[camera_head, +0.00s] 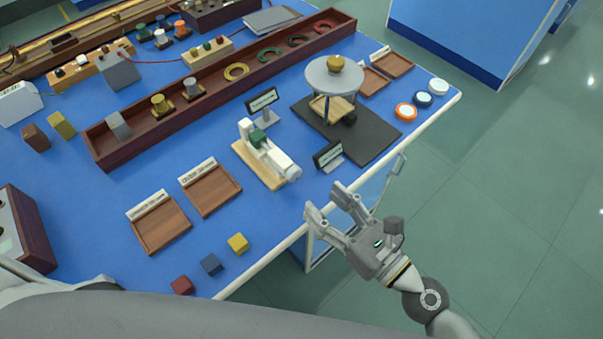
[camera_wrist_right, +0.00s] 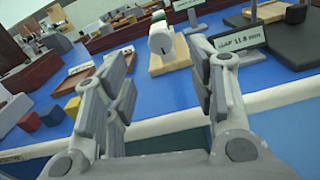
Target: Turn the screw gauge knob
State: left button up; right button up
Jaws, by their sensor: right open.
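The screw gauge (camera_head: 262,150) is a white instrument with a dark green part, lying on a pale wooden base (camera_head: 247,167) near the bench's front edge. Its knob (camera_head: 290,173) is the white rounded end pointing toward that edge. In the right wrist view the knob (camera_wrist_right: 161,40) faces me, ahead of and between the fingers. My right gripper (camera_head: 325,204) is open and empty, just off the front edge and short of the knob. It also shows in the right wrist view (camera_wrist_right: 160,80), with nothing between its fingers. My left gripper is not in view.
A small dark display (camera_head: 328,155) stands right of the gauge, near a black mat (camera_head: 380,145) bearing a round-topped stand (camera_head: 335,75). Two wooden trays (camera_head: 162,238) and small coloured cubes (camera_head: 238,243) lie to the left. The bench's white front edge (camera_head: 262,262) lies below the gauge.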

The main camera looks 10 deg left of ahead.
aim_at(296, 176)
jog(key=p+x, duration=0.2)
jog(key=x, duration=0.5)
jog(key=shift+w+a, duration=0.2)
jog(key=shift+a, duration=0.1)
jog(key=c, duration=1)
jog(key=shift+c, duration=0.3)
